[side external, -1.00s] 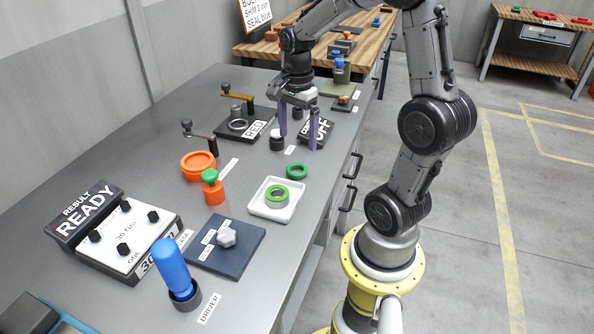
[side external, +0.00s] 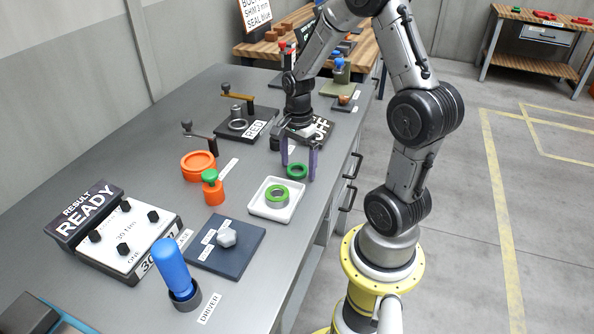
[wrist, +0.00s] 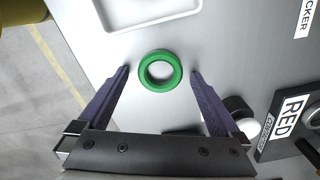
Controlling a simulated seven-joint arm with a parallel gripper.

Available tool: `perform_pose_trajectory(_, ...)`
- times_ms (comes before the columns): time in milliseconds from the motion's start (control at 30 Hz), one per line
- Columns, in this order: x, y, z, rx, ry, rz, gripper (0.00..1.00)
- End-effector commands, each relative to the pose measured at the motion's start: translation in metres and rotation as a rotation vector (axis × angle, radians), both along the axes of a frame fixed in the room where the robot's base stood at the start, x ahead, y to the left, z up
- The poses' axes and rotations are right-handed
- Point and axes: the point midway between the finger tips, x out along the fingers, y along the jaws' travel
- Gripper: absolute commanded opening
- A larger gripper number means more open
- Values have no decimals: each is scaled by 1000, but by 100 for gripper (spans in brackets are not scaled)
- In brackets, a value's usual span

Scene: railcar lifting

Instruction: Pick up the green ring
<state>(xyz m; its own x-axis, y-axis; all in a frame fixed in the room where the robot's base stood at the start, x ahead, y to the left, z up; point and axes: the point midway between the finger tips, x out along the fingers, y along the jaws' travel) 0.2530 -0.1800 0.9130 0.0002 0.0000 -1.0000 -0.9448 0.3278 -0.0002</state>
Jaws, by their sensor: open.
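A dark green ring (side external: 297,171) lies flat on the grey bench, just beyond the white tray. In the wrist view the ring (wrist: 160,56) sits between the tips of my two purple fingers, nearer the upper part of the picture, with a gap on each side. My gripper (side external: 298,172) is open and points down over the ring, its fingers on either side of it. I cannot tell exactly how far the fingertips are above the bench.
The white tray (side external: 265,209) stands close in front of the ring. A black and white knob (wrist: 238,109) and the RED plate (wrist: 291,112) are beside my right finger in the wrist view. Orange parts (side external: 197,173) stand to the left. The bench edge is close on the right.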

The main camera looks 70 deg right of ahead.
Motion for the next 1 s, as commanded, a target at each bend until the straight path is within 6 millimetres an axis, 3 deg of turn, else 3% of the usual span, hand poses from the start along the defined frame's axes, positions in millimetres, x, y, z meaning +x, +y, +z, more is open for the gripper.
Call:
perform_pose_trajectory(67, 0, 0, 0, 0, 0, 0, 100)
perform_pose_trajectory(567, 0, 0, 0, 0, 0, 0, 11)
perform_pose_trajectory(1000, 1, -1, 11, -2, -2, 0, 11)
